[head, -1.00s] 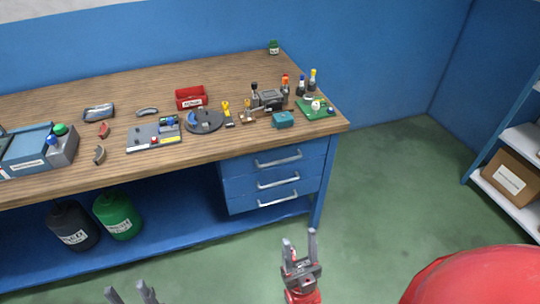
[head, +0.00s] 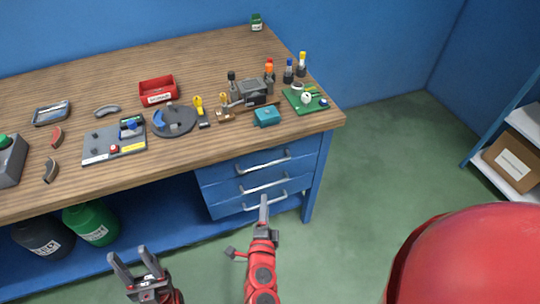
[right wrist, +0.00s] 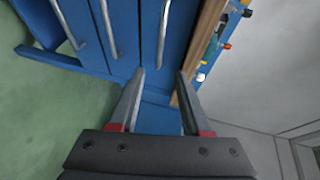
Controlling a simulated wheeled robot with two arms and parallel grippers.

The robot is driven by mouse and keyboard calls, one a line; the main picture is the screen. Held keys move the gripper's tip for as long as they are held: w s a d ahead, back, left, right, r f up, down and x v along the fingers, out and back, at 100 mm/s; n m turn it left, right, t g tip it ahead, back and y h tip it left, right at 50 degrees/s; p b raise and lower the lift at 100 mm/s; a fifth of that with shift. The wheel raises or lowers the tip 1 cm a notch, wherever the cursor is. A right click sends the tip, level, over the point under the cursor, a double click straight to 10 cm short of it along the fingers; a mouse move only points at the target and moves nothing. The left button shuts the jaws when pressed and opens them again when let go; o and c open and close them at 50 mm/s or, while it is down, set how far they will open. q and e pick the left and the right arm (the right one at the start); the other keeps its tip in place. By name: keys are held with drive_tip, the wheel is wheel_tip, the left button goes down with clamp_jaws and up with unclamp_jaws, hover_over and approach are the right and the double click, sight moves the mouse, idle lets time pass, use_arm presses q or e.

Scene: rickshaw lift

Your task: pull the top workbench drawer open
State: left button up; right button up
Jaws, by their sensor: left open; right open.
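The top drawer (head: 240,167) of the workbench (head: 60,187) is blue and looks closed, with a silver bar handle (head: 265,160) below the wooden top. My right gripper (head: 262,212) is in front of the drawer stack and appears lower than the top handle. In the right wrist view, its open fingers (right wrist: 160,74) point at the drawers. The top handle (right wrist: 163,30) lies ahead, in line with the gap between them, and nothing is seen gripped. My left gripper (head: 136,268) is open and empty at lower left, away from the drawers.
Two more handled drawers (head: 218,191) sit below. Tools and parts, including a red bin (head: 158,91), crowd the top. A green container (head: 92,224) stands on the lower shelf. Green floor (head: 370,165) is clear right of the bench; a shelf with a box (head: 511,161) stands far right.

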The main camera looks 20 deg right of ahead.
drive_tip(key=p+x, duration=0.1)
drive_tip(key=x, duration=1.6)
drive_tip(key=shift+a, duration=0.3)
drive_tip(key=shift+w+r, duration=0.15)
clamp_jaws()
idle(0.5)
